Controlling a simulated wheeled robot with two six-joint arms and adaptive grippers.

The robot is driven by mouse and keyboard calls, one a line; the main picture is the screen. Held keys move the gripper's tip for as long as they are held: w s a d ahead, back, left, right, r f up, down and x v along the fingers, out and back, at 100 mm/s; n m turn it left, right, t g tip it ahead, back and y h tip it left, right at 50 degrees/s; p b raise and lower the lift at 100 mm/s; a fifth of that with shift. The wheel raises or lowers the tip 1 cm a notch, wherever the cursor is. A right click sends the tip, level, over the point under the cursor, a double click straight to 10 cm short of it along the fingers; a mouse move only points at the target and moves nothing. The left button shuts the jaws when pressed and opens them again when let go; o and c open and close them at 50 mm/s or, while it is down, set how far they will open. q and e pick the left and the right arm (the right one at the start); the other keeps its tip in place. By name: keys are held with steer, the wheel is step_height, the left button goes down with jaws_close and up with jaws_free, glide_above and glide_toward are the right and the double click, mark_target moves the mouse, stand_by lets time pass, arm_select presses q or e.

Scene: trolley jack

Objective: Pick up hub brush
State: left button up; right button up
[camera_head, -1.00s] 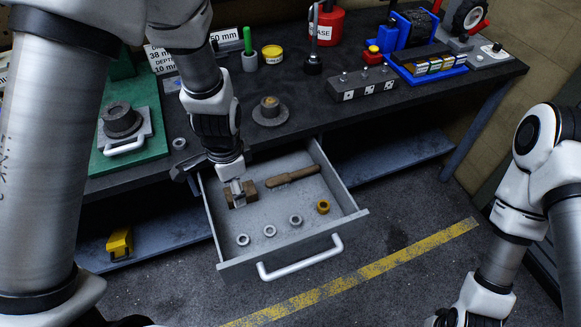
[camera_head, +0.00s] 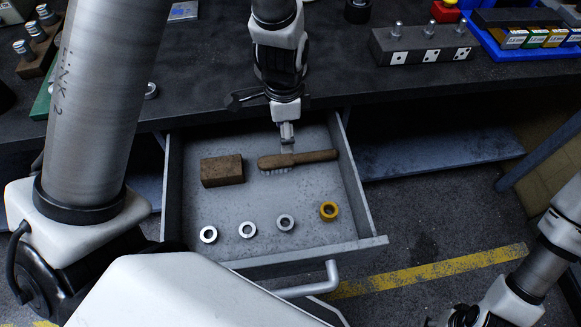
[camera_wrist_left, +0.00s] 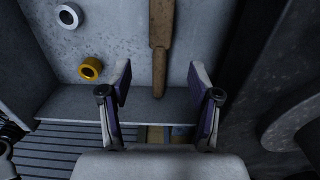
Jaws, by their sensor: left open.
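The hub brush (camera_head: 300,159) lies in the open drawer (camera_head: 172,200), with a brown wooden handle pointing right and pale bristles at its left part. My left gripper (camera_head: 286,140) is over the drawer, right at the brush in the head view. In the left wrist view the gripper (camera_wrist_left: 160,80) is open, with the brush handle (camera_wrist_left: 160,45) lined up between its two fingers, which do not close on it. The height of the fingers above the brush is hard to tell. Of my right arm only links show at the lower right; its fingers are out of frame.
A brown block (camera_head: 222,171) lies left of the brush. Several metal rings, such as this one (camera_head: 247,230), and a yellow ring (camera_head: 329,211) lie nearer the drawer front. The dark workbench (camera_head: 205,75) is behind, with a grey block with pins (camera_head: 425,43).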

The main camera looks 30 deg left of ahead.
mark_target(285, 159)
arm_select(q)
step_height(285, 159, down, 3)
steer(key=shift+f+b, duration=0.1)
steer(key=shift+b, duration=0.55)
steer(key=shift+f, duration=0.2)
steer(key=shift+s+f, duration=0.15)
steer(key=shift+f, duration=0.25)
steer(key=f, duration=0.3)
steer(key=f+b, duration=0.1)
steer(key=f, duration=0.2)
steer(key=shift+w+f, duration=0.2)
steer(key=shift+f, duration=0.05)
jaws_close()
arm_select(e)
step_height(285, 159, down, 4)
steer(key=shift+s+r, duration=0.1)
